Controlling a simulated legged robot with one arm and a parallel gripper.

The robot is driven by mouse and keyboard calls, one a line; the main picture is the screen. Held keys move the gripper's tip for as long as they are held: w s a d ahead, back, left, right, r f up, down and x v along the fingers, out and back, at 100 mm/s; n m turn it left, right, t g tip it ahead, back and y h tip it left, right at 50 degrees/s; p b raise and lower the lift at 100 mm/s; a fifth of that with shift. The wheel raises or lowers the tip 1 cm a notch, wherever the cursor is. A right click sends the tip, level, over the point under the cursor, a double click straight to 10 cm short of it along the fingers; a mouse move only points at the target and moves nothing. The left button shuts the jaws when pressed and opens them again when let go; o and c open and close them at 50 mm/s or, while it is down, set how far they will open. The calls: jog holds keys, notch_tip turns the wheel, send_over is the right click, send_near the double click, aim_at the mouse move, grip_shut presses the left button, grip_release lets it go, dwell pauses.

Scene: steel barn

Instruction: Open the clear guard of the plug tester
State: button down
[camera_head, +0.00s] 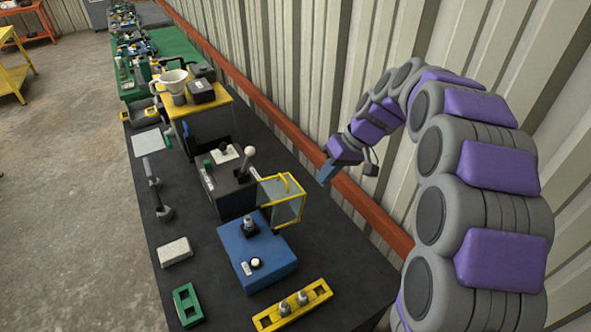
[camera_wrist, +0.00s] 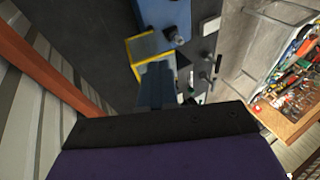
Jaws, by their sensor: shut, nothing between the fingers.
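The plug tester is a blue box (camera_head: 262,258) on the black table, with a metal plug (camera_head: 249,226) on its top. Its clear guard (camera_head: 283,203), a yellow-edged pane, stands raised at the box's far right edge; the plug is uncovered. My gripper (camera_head: 325,173) is shut and empty, above and behind the guard, apart from it in the head view. In the wrist view, the shut fingers (camera_wrist: 157,80) overlap the yellow guard frame (camera_wrist: 131,53), with the blue box (camera_wrist: 163,14) beyond. Whether they touch cannot be told there.
A grey box with a ball-topped lever (camera_head: 235,180) stands beyond the tester. A yellow tray (camera_head: 292,304) and a green block (camera_head: 187,304) lie at the near side. The corrugated wall with an orange rail (camera_head: 372,207) runs close behind the table.

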jog(key=w+d+f+n+t+y+p, duration=0.1)
jog(key=w+d+f+n+y+p, duration=0.15)
jog(key=w, duration=0.95)
send_over(296, 188)
jog(key=shift+m+h, duration=0.35)
jog(key=f, duration=0.8)
jog(key=shift+s+d+f, duration=0.1)
jog(key=shift+d+f, duration=0.25)
jog(key=shift+a, duration=0.5)
jog(key=shift+d, duration=0.1)
